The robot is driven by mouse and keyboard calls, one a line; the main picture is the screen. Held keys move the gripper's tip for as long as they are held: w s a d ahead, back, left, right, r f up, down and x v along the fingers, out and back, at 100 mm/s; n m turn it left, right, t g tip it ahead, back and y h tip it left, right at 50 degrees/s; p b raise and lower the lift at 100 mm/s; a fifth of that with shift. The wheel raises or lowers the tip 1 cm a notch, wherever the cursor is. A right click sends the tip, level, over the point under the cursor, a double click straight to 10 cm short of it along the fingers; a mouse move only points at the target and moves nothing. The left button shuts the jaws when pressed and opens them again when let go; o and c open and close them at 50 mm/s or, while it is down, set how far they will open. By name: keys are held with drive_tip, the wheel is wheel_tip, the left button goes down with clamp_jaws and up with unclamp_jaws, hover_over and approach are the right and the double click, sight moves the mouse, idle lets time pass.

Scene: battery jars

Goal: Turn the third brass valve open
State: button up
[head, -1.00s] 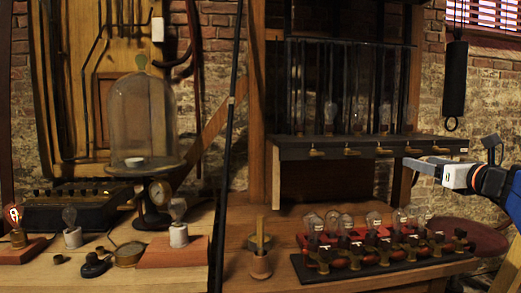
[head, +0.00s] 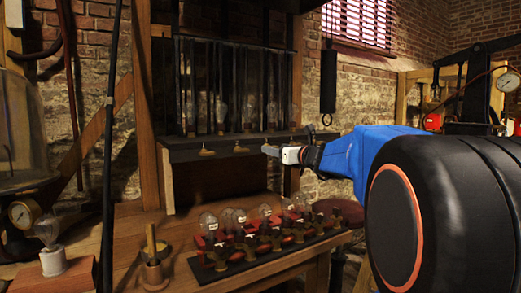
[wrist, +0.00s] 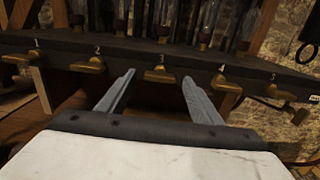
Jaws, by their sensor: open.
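The third brass valve (wrist: 160,75) sits on the front of the dark shelf below the label 3 in the wrist view. Its handle lies sideways along the shelf front. My gripper (wrist: 158,82) is open and empty, with one finger on each side of this valve in the picture. I cannot tell whether the fingers touch it. In the head view my gripper (head: 268,150) reaches the shelf front from the right and covers the third valve's area. The first valve (head: 207,153) and second valve (head: 240,149) show to its left.
The second valve (wrist: 90,65) and fourth valve (wrist: 218,86) flank the fingers closely. Glass jars (head: 220,85) stand above the dark shelf (head: 200,142). Below it, several bulbs (head: 208,222) stand on a black board (head: 205,270). A dark cylinder (head: 329,86) hangs at the right.

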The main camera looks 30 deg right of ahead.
drive_tip(key=shift+w, duration=1)
drive_tip(key=c, duration=1.1)
drive_tip(key=shift+o, duration=0.2)
drive_tip(key=shift+f+n, duration=0.15)
drive_tip(key=shift+n, duration=8.75)
